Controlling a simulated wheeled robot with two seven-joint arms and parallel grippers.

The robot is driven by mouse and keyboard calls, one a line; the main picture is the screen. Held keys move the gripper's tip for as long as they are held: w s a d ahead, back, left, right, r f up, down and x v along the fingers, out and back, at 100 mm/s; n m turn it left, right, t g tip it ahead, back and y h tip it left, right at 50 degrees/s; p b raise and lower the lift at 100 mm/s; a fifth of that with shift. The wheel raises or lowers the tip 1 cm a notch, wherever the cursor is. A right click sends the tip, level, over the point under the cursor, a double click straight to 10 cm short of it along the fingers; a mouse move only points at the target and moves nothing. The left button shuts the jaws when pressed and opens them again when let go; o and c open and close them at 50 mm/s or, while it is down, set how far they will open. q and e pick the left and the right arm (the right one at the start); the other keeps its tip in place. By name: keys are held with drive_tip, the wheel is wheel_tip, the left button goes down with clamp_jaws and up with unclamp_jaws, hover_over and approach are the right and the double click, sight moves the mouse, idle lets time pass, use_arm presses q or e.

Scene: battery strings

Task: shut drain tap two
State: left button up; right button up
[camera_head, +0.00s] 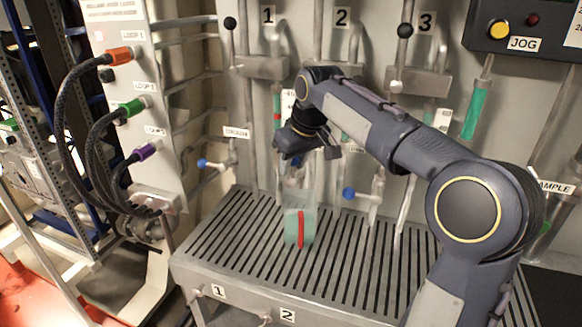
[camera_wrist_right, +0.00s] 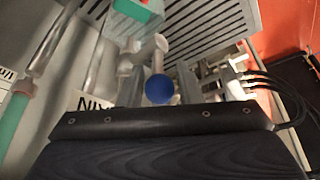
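A tap with a blue round knob (camera_head: 348,193) sits in front of the wall pipes, right of centre. A second blue-knobbed tap (camera_head: 202,163) is at the left, near a small label. I cannot read a drain number on either. My right gripper (camera_head: 305,155) is in front of the wall, above and left of the middle blue knob. In the right wrist view a blue knob (camera_wrist_right: 159,88) on a pale tap is just beyond the dark gripper body, apparently not touching it. My left gripper is out of view.
A clear greenish container (camera_head: 300,222) with a red stripe stands on the slatted tray (camera_head: 225,245), below my right gripper. Vertical pipes and levers under numbers 1, 2 and 3 crowd the wall. Cabled connectors (camera_head: 133,108) are at the left.

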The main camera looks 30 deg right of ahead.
drive_tip(key=shift+w+f, duration=0.2)
drive_tip(key=shift+f, duration=0.3)
drive_tip(key=shift+c, duration=0.3)
